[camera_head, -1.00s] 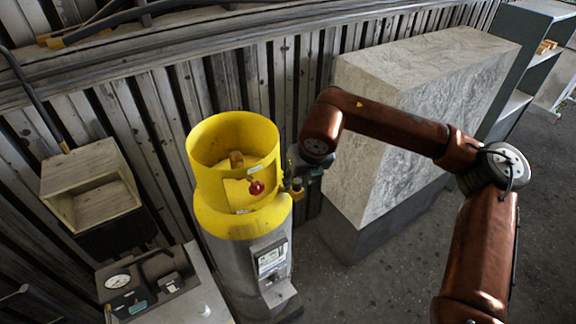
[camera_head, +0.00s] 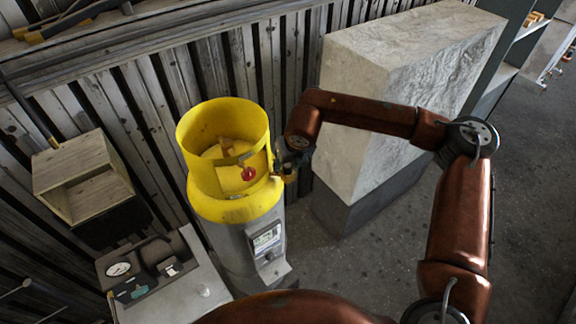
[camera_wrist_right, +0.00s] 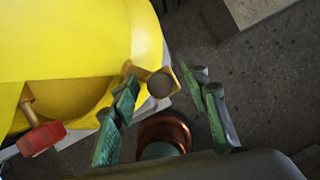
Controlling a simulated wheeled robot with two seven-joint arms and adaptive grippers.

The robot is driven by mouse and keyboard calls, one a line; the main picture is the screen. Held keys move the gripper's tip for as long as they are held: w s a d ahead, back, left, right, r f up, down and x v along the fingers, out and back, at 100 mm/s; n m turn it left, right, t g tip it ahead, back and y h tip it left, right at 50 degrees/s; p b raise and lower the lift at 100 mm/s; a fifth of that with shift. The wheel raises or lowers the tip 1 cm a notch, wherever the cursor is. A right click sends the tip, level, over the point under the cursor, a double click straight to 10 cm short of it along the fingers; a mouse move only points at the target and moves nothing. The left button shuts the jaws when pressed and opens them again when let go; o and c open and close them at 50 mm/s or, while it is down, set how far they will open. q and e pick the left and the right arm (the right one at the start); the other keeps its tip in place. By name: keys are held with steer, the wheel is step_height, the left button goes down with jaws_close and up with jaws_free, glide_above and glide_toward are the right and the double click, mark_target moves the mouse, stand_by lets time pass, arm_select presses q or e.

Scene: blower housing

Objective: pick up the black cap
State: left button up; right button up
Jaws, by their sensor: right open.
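The black cap (camera_wrist_right: 159,85) is a dark round disc on the end of a brass fitting at the side of the yellow housing (camera_wrist_right: 75,40). In the right wrist view it lies between the spread fingers of my right gripper (camera_wrist_right: 168,95), closer to the left finger. I cannot tell whether that finger touches it. In the head view my right gripper (camera_head: 290,160) is at the right side of the yellow housing (camera_head: 229,205), by the brass fitting (camera_head: 289,177). The cap is too small to make out there. My left gripper is not in view.
A red knob (camera_head: 248,173) sits at the housing's front opening and also shows in the wrist view (camera_wrist_right: 42,138). A large stone block (camera_head: 365,110) stands close behind my right arm. A wooden box (camera_head: 75,175) and a grey bench (camera_head: 195,290) are at left.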

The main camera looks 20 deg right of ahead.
steer(key=shift+c, duration=0.7)
steer(key=c, duration=0.9)
steer(key=shift+r, duration=0.1)
steer(key=shift+r, duration=0.5)
steer(key=s+a+r+b, duration=0.6)
steer(key=s+r, duration=0.6)
steer(key=shift+s+a+b, duration=0.15)
steer(key=shift+s+b, duration=0.15)
steer(key=shift+b, duration=0.05)
